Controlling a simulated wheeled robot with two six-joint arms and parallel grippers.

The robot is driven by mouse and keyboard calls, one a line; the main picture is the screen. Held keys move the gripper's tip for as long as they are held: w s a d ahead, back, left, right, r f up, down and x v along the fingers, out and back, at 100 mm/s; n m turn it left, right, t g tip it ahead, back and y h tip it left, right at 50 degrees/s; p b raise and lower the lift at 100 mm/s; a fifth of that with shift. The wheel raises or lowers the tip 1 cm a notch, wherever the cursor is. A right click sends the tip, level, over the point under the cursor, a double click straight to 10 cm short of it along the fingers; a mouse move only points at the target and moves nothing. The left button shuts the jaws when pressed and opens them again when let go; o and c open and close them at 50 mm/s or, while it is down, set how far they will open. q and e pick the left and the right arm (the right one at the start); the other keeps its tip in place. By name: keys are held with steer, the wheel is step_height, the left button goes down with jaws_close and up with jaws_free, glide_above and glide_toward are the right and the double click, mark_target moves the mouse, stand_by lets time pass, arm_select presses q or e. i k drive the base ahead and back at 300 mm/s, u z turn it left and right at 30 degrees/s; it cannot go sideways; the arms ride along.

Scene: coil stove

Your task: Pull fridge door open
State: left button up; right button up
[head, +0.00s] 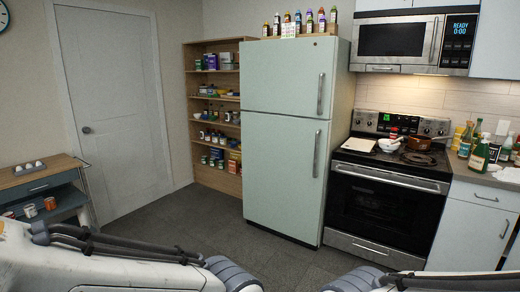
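The fridge (277,165) is pale green and stands left of the stove. Its upper door (275,80) and its taller lower door (268,175) are both shut. The upper door has a vertical metal handle (321,94) near its right edge. The lower door has a similar handle (317,153), also near the right edge. My two arms show at the bottom of the head view, well short of the fridge. Neither of my grippers is in view.
A stove (390,190) with a pan and bowl on top stands right of the fridge. A shelf (218,120) of goods stands to its left. Bottles (301,22) stand on the fridge top. A cart (42,185) is at far left. The grey floor (185,222) before the fridge is clear.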

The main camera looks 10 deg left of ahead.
mark_target(285, 158)
steer(key=u, duration=0.5)
steer(key=i, duration=1.1)
steer(key=u, duration=0.35)
steer(key=i, duration=1.35)
steer(key=z, duration=0.8)
steer(key=i, duration=0.9)
steer(key=z, duration=0.4)
